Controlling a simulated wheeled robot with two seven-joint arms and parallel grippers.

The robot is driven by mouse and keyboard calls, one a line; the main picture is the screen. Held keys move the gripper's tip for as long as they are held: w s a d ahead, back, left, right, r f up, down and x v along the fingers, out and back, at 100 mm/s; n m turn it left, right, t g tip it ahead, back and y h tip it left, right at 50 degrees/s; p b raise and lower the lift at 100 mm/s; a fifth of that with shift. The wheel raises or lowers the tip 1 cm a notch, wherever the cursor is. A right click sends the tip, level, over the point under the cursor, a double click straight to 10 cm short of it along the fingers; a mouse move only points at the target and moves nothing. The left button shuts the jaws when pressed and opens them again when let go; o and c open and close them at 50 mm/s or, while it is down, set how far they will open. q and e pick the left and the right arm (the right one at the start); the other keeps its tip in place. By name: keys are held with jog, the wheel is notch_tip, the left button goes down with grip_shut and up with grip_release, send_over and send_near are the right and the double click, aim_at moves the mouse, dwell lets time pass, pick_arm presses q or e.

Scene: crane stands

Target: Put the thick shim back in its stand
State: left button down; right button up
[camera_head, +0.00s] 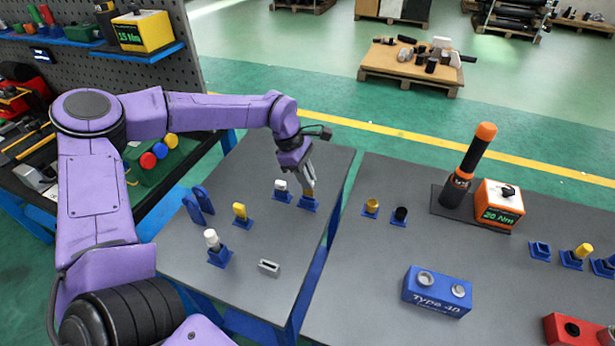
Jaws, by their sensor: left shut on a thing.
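My left gripper (308,172) reaches down over the far right part of the left table. It is shut on a small tan-yellow piece, which I take to be the thick shim (309,190). The shim is upright, its lower end at a blue stand (308,204). I cannot tell whether it is seated in the stand or just above it. The fingers hide the shim's upper part. My right gripper is not in view.
On the same table are blue stands with a white piece (281,186), a yellow piece (240,211) and a taller white piece (212,239). A grey slotted block (268,267) lies near the front. The right table (360,280) is separated by a gap.

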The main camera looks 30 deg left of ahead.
pick_arm(q)
jog(key=shift+f, duration=0.15)
dwell(0.4)
jog(key=shift+f+b, duration=1.2)
jog(key=shift+f, duration=0.5)
jog(key=c, duration=1)
grip_release()
jog(key=shift+r, duration=0.1)
jog(key=shift+r, duration=0.15)
jog(key=p+v, duration=0.5)
